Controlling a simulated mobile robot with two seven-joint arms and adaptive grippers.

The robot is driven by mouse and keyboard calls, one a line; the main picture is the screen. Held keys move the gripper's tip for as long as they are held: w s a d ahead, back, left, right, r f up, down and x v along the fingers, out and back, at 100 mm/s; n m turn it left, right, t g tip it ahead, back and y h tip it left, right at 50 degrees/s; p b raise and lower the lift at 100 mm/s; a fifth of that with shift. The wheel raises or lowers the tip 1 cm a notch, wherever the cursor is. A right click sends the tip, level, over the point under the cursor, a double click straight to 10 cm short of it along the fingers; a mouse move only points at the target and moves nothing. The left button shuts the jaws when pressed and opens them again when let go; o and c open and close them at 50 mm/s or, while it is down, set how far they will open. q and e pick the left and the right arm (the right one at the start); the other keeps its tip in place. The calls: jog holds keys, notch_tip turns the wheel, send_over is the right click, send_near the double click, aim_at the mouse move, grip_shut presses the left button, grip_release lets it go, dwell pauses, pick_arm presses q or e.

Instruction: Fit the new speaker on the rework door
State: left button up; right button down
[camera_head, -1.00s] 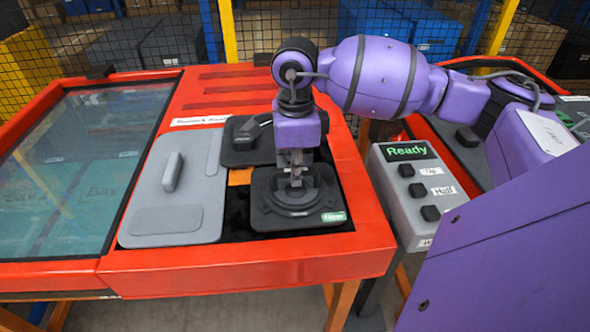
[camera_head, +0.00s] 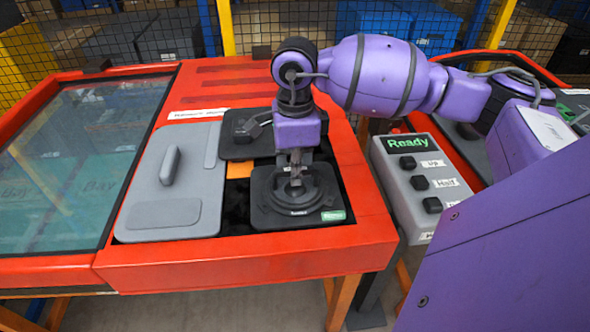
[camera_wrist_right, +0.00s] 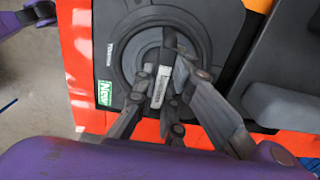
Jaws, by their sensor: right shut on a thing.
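The new speaker (camera_head: 270,215) is a black square plate with a round cone and a green label at its front right corner. It lies over the dark opening at the right end of the red door frame (camera_head: 240,262). My right gripper (camera_head: 296,180) points down over its middle. In the right wrist view the fingers (camera_wrist_right: 160,88) are shut on the raised bar across the centre of the speaker (camera_wrist_right: 125,60). I cannot tell whether the plate touches the surface under it.
A grey panel with a handle (camera_head: 185,205) lies left of the speaker. Another black part (camera_head: 238,150) sits just behind it. A glass window (camera_head: 70,160) fills the left side. A grey button box reading "Ready" (camera_head: 400,180) stands close on the right.

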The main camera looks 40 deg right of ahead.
dwell(0.5)
jog(key=c, duration=1.7)
grip_release()
jog(key=shift+c, duration=0.2)
notch_tip(320, 180, up, 12)
